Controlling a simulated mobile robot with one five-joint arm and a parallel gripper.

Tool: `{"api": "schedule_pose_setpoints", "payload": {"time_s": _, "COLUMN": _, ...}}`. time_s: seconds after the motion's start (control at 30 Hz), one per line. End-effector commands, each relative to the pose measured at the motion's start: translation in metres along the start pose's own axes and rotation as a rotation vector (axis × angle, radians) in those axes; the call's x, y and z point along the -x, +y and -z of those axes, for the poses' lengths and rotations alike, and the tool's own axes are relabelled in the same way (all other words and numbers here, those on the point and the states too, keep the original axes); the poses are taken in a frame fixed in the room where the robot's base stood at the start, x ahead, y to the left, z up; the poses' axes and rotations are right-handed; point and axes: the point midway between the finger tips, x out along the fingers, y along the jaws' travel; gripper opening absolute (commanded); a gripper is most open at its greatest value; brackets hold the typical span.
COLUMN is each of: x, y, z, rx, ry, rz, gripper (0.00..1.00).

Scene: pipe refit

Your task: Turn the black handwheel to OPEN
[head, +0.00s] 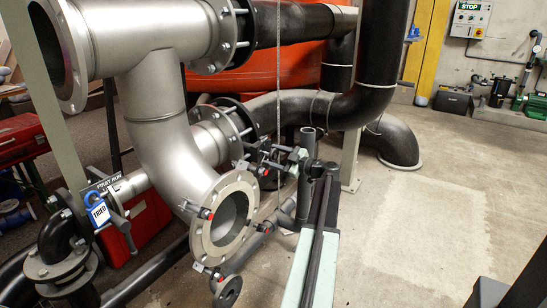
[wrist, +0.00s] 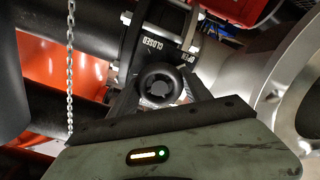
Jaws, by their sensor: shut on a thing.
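The black handwheel (wrist: 157,85) is a round knob in the middle of the wrist view. Behind it is a dark plate with the white words CLOSED (wrist: 156,42), above the wheel, and OPEN (wrist: 184,62), to its upper right. My gripper (wrist: 160,92) has a dark finger on each side of the wheel and is shut on it. In the head view my gripper (head: 272,157) is beside the grey and black pipework, near the middle. I cannot make out the handwheel there. No pointer on the wheel is clear.
A chain (head: 279,100) hangs close to my gripper; it also shows in the wrist view (wrist: 70,70). A large open flange (head: 196,228) stands left of my arm. A blue tag (head: 97,211) hangs farther left. The concrete floor (head: 425,215) on the right is clear.

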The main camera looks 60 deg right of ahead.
Motion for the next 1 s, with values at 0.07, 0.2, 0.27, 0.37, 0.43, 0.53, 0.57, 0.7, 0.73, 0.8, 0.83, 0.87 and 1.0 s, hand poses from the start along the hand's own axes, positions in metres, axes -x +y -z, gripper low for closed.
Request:
{"api": "schedule_pose_setpoints", "payload": {"time_s": 0.07, "x": 0.001, "y": -0.002, "z": 0.000, "rx": 0.002, "ry": -0.001, "rz": 0.005, "gripper": 0.16}}
{"api": "schedule_pose_setpoints", "payload": {"time_s": 0.2, "x": 0.001, "y": -0.002, "z": 0.000, "rx": 0.001, "ry": -0.001, "rz": 0.004, "gripper": 0.70}}
{"api": "schedule_pose_setpoints", "payload": {"time_s": 0.27, "x": 0.001, "y": -0.002, "z": 0.000, "rx": 0.001, "ry": -0.001, "rz": 0.004, "gripper": 0.77}}
{"api": "schedule_pose_setpoints", "payload": {"time_s": 0.37, "x": 0.000, "y": -0.001, "z": 0.000, "rx": 0.000, "ry": 0.000, "rz": 0.003, "gripper": 0.77}}
{"api": "schedule_pose_setpoints", "payload": {"time_s": 0.43, "x": 0.000, "y": -0.001, "z": 0.000, "rx": 0.000, "ry": 0.000, "rz": 0.002, "gripper": 0.77}}
{"api": "schedule_pose_setpoints", "payload": {"time_s": 0.53, "x": 0.001, "y": -0.001, "z": 0.000, "rx": -0.001, "ry": 0.000, "rz": 0.002, "gripper": 0.77}}
{"api": "schedule_pose_setpoints", "payload": {"time_s": 0.57, "x": 0.002, "y": -0.001, "z": 0.000, "rx": -0.001, "ry": 0.000, "rz": 0.001, "gripper": 0.77}}
{"api": "schedule_pose_setpoints", "payload": {"time_s": 0.7, "x": 0.023, "y": -0.001, "z": 0.000, "rx": -0.001, "ry": -0.001, "rz": 0.000, "gripper": 0.77}}
{"api": "schedule_pose_setpoints", "payload": {"time_s": 0.73, "x": 0.029, "y": -0.001, "z": 0.000, "rx": -0.001, "ry": -0.001, "rz": -0.001, "gripper": 0.77}}
{"api": "schedule_pose_setpoints", "payload": {"time_s": 0.8, "x": 0.044, "y": -0.001, "z": 0.000, "rx": -0.001, "ry": -0.002, "rz": -0.001, "gripper": 0.77}}
{"api": "schedule_pose_setpoints", "payload": {"time_s": 0.83, "x": 0.050, "y": -0.001, "z": 0.000, "rx": -0.001, "ry": -0.001, "rz": 0.000, "gripper": 0.77}}
{"api": "schedule_pose_setpoints", "payload": {"time_s": 0.87, "x": 0.055, "y": -0.001, "z": 0.000, "rx": -0.001, "ry": -0.002, "rz": 0.000, "gripper": 0.77}}
{"api": "schedule_pose_setpoints", "payload": {"time_s": 1.0, "x": 0.073, "y": -0.001, "z": 0.000, "rx": 0.000, "ry": -0.001, "rz": 0.001, "gripper": 0.77}}
